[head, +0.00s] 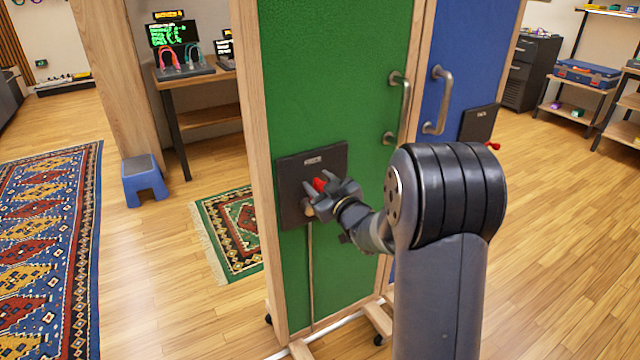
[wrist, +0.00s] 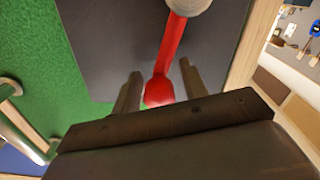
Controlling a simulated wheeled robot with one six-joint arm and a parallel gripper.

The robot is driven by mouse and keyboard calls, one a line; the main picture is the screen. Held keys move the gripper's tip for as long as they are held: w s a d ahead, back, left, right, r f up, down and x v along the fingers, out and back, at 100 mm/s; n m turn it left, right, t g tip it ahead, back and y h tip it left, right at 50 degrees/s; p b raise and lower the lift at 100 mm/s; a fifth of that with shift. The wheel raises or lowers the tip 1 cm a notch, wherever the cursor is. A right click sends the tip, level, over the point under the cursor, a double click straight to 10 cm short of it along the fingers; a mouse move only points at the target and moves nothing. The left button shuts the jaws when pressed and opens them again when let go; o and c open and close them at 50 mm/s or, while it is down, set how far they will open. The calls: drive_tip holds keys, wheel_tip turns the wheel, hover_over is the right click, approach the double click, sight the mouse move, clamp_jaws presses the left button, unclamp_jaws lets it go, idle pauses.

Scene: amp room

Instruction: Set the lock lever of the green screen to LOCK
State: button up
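The green screen (head: 335,60) stands in the middle of the head view, with a dark lock plate (head: 295,168) on its lower part. A red lock lever (head: 319,185) shows on the plate, partly hidden by my gripper (head: 335,190). In the wrist view the red lever (wrist: 172,50) runs from a round pivot (wrist: 187,5) down to a rounded red end. That end lies between the two fingers of my gripper (wrist: 158,85), which are apart. I see space beside the left finger; the right finger is close to the lever. The label on the plate is too small to read.
A blue screen (head: 470,50) with its own dark plate (head: 478,122) and red lever (head: 492,146) stands at right. Metal handles (head: 402,105) stick out from the green screen. A blue stool (head: 144,180) and rugs (head: 50,240) lie left. Floor at right is clear.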

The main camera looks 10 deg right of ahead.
clamp_jaws()
drive_tip(key=shift+d, duration=0.1)
idle(0.4)
drive_tip(key=m, duration=0.1)
drive_tip(key=d+m, duration=0.1)
drive_tip(key=d+f+m+p, duration=0.1)
drive_tip(key=shift+w, duration=0.3)
drive_tip(key=w+d+f+m+p, duration=0.1)
drive_tip(key=d+f+m, duration=0.2)
drive_tip(key=f+m, duration=0.3)
drive_tip(key=shift+d+f+m+p, duration=0.3)
drive_tip(key=shift+d+m+p, duration=0.05)
drive_tip(key=shift+m, duration=2.05)
drive_tip(key=shift+f, duration=0.1)
